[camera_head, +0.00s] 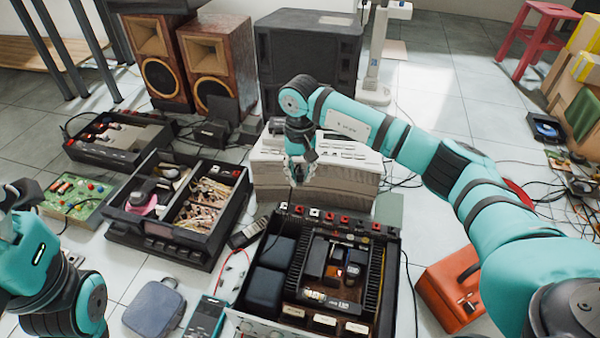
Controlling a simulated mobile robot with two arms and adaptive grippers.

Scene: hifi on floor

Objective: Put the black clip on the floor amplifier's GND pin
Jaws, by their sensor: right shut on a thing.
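The open floor amplifier (392,300) lies at the bottom centre, with black heatsinks, transformers and boards inside. A row of red, white and dark terminals (330,217) runs along its far edge; I cannot tell the GND pin among them. My right gripper (299,180) points down just behind and above that row, toward its left end. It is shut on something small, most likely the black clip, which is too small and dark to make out. Part of my left arm shows at the lower left; its gripper (14,196) is partly cut off and its fingers are unclear.
A pale ribbed box (335,192) stands right behind the amplifier. A divided parts tray (170,240) is to the left, with a handheld remote (248,232) and a red lead (222,268) between. An orange-red case (450,290) stands to the right. Loose cables lie at the far right.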

